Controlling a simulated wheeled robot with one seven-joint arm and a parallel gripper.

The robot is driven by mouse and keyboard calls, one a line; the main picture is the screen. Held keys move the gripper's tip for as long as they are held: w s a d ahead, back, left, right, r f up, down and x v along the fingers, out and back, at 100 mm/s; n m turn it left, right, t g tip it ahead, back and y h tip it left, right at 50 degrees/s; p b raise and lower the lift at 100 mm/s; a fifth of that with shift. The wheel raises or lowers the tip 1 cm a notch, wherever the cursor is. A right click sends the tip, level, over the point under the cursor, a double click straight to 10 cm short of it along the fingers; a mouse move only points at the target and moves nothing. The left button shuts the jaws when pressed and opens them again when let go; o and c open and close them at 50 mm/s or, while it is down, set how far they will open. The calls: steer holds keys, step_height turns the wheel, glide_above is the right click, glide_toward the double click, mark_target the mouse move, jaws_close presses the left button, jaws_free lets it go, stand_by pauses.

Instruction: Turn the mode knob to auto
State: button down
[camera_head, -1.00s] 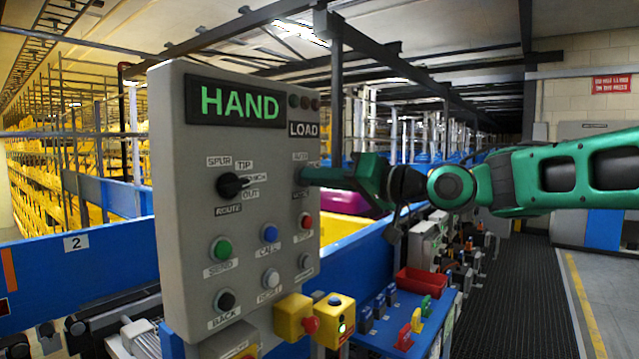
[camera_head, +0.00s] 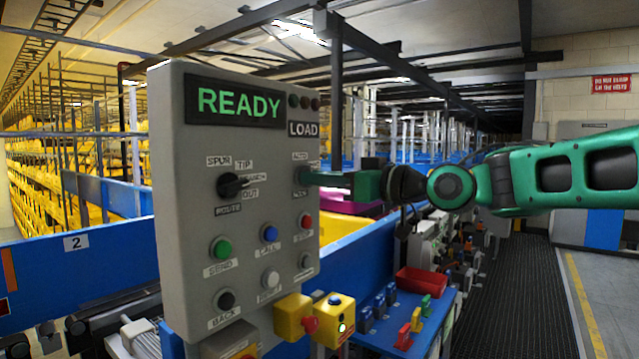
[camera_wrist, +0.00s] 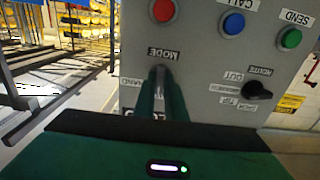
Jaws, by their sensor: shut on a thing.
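The grey control panel (camera_head: 172,200) stands upright at centre left in the head view; its display (camera_head: 236,101) reads READY in green. The mode knob is at the panel's right side, between a label above that seems to read AUTO (camera_head: 300,156) and the MODE label below (camera_head: 301,193). My gripper (camera_head: 310,177) reaches it from the right and is shut on it, covering most of it. In the wrist view the panel appears upside down, and the mode knob (camera_wrist: 160,73) is between my two green fingers (camera_wrist: 163,88), under the MODE label. I cannot read its pointer.
The black route knob (camera_head: 230,185) is left of the mode knob. Green, blue, red, white and black buttons sit below. A yellow box with a red button (camera_head: 296,318) juts out underneath. A blue shelf (camera_head: 390,343) with a red bin (camera_head: 421,281) is lower right.

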steer(key=shift+f, duration=0.3)
steer(key=c, duration=1.8)
jaws_free()
steer(key=shift+w, duration=0.1)
steer(key=shift+r, duration=0.1)
steer(key=shift+d, duration=0.1)
steer(key=v, duration=1)
steer(key=shift+s+d, duration=0.25)
steer(key=shift+s, duration=0.05)
